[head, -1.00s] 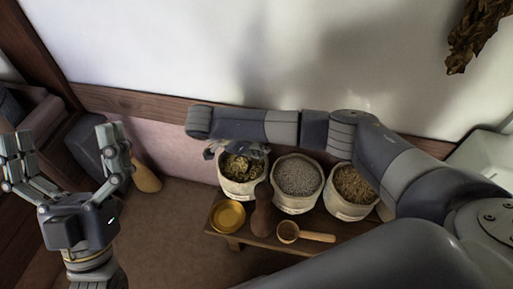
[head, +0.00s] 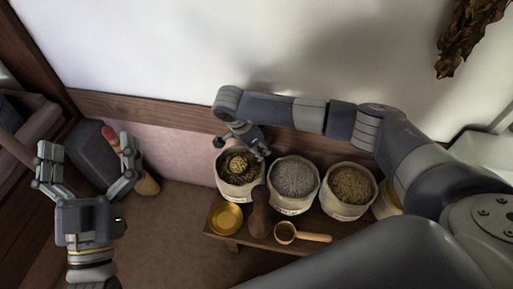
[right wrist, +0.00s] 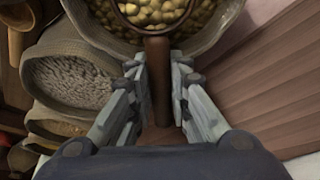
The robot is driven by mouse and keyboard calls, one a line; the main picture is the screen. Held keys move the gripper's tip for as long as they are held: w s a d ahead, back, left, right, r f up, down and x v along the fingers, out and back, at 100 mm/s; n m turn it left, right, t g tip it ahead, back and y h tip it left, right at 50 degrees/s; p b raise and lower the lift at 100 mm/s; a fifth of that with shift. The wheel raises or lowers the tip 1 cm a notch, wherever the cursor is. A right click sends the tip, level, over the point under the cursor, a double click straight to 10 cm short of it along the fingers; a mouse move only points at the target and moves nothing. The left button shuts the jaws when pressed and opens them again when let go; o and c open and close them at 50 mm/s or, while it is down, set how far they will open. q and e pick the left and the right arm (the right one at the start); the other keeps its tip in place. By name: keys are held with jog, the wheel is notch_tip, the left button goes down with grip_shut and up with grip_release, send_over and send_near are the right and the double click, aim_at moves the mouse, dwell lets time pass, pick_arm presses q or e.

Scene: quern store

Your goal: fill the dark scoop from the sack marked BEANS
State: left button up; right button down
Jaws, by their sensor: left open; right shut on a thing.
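The dark scoop (right wrist: 155,95) is brown, and its handle is between the fingers of my right gripper (right wrist: 158,75), which is shut on it. In the right wrist view its bowl is at the top edge, over yellow beans, with beans showing inside its rim. In the head view my right gripper (head: 243,143) is above the left sack (head: 227,190), with the scoop's bowl (head: 239,163) in the sack's mouth. I cannot read the marking on this sack. My left gripper (head: 88,178) is open and empty, far left of the sacks.
A sack of grey grain (head: 294,178) and a sack of brown grain (head: 350,186) stand to the right. A golden dish (head: 226,218), a dark brown bottle-shaped thing (head: 259,213) and a light wooden scoop (head: 305,236) are on the low bench (head: 345,230) in front. The wall is close behind.

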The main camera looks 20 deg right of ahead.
jog(key=shift+d+y, duration=0.55)
jog(key=shift+y, duration=0.15)
jog(key=shift+f+y, duration=0.1)
jog(key=shift+y, duration=0.7)
jog(key=shift+a+r, duration=0.15)
jog(key=shift+r, duration=0.1)
jog(key=shift+r+p, duration=0.3)
jog(key=shift+r, duration=0.2)
jog(key=shift+r+p, duration=0.45)
jog(key=shift+r, duration=0.3)
jog(key=shift+r+g+y+p, duration=0.3)
jog(key=shift+r+p, duration=0.1)
jog(key=shift+r, duration=0.25)
pick_arm(q)
notch_tip(320, 180, down, 14)
jog(key=a+g+y, duration=0.2)
jog(key=g+y, duration=0.1)
jog(key=g, duration=0.5)
jog(key=shift+f+p, duration=0.25)
jog(key=shift+p, duration=0.15)
pick_arm(e)
jog(key=shift+r, duration=0.65)
pick_arm(q)
jog(key=shift+w, duration=0.1)
